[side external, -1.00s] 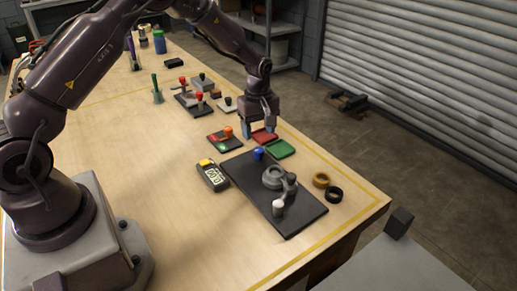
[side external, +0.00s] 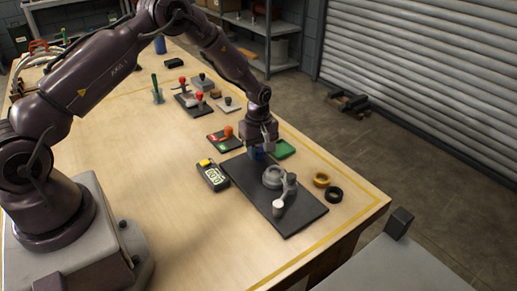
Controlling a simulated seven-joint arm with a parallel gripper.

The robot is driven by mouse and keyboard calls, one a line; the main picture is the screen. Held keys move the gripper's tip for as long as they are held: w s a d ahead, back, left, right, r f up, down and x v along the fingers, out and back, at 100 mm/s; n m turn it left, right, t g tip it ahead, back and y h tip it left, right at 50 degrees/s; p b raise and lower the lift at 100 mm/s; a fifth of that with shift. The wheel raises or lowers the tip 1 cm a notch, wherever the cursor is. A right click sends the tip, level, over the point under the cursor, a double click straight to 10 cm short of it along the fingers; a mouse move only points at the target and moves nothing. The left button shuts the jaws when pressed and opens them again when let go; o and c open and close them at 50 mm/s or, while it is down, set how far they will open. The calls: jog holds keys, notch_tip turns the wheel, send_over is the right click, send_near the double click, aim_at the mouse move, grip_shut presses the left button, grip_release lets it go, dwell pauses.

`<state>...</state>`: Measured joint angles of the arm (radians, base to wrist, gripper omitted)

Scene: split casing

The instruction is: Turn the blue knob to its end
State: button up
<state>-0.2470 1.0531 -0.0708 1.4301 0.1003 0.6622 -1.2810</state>
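The blue knob stands at the back edge of the black plate (side external: 284,223); now my gripper (side external: 258,154) covers most or all of it. My gripper points straight down over that spot, with its fingertips at the knob's height. The blue seen between and at the fingertips may be knob or finger pads. I cannot tell whether the fingers are closed on the knob or still apart around it. A grey round casing (side external: 273,177) with a lever arm (side external: 287,189) sits on the same plate, in front of the gripper.
A green tray (side external: 285,148) lies just right of the gripper. An orange knob on a small plate (side external: 227,132) is to its left, and a yellow-topped meter (side external: 212,175) is nearer. A tan ring (side external: 321,180) and a black ring (side external: 334,195) lie to the right.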

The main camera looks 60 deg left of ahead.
jog(key=shift+m, duration=0.4)
jog(key=m, duration=0.4)
jog(key=shift+m, duration=0.4)
jog(key=m, duration=1.2)
jog(key=shift+m, duration=0.4)
jog(key=m, duration=0.6)
jog(key=o, duration=0.9)
